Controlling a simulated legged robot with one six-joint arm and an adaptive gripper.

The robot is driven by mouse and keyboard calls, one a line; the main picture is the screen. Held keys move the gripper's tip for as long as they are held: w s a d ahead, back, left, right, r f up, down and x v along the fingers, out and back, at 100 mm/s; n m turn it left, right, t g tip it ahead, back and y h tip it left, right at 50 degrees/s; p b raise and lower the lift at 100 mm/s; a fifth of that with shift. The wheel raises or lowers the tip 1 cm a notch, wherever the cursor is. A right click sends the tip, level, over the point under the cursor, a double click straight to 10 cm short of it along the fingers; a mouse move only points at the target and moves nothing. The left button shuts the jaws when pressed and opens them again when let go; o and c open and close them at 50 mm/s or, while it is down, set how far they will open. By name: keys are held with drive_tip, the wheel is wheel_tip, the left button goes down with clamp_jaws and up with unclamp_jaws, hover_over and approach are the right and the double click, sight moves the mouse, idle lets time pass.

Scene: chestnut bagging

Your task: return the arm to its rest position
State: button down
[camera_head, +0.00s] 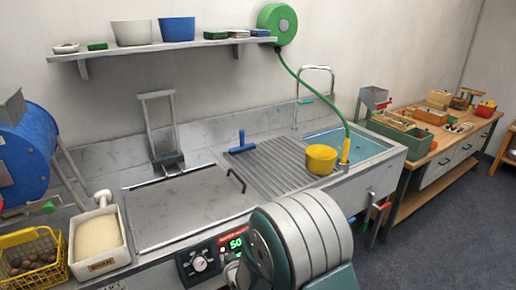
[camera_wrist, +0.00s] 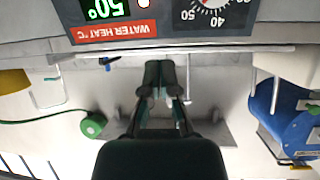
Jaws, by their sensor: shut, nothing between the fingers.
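My gripper (camera_wrist: 160,68) shows in the wrist view, pointing up the picture with its two dark fingers together and nothing between them. It is apart from the steel counter front, whose control panel (camera_wrist: 110,30) shows upside down at the top. In the head view my folded grey and teal arm fills the lower middle, in front of the counter. The gripper's fingers are not visible in that view.
The panel (camera_head: 215,258) sits close behind my arm. The counter carries a closed lid (camera_head: 185,208), a yellow pot (camera_head: 320,158) and a sink (camera_head: 350,146). A blue drum (camera_head: 25,150) and yellow basket (camera_head: 30,240) stand left. Floor (camera_head: 440,235) at right is clear.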

drive_tip(key=s+d+r+m+g+h, duration=0.15)
drive_tip(key=s+d+r, duration=0.25)
drive_tip(key=d+r, duration=0.4)
drive_tip(key=s+d+r+m+g+h, duration=0.1)
drive_tip(key=s+d+r+h, duration=0.15)
drive_tip(key=d+r, duration=0.55)
drive_tip(key=s+d+r+g, duration=0.1)
drive_tip(key=s+d+r, duration=0.1)
drive_tip(key=s, duration=0.5)
drive_tip(key=s+d+r+m+g+h, duration=0.1)
drive_tip(key=s+d+r, duration=0.2)
drive_tip(key=s, duration=0.4)
drive_tip(key=s+d+r+m+g, duration=0.1)
drive_tip(key=s+d+r, duration=0.1)
drive_tip(key=s+d, duration=0.2)
drive_tip(key=s, duration=0.3)
drive_tip(key=shift+r+h, duration=0.2)
drive_tip(key=shift+h, duration=0.1)
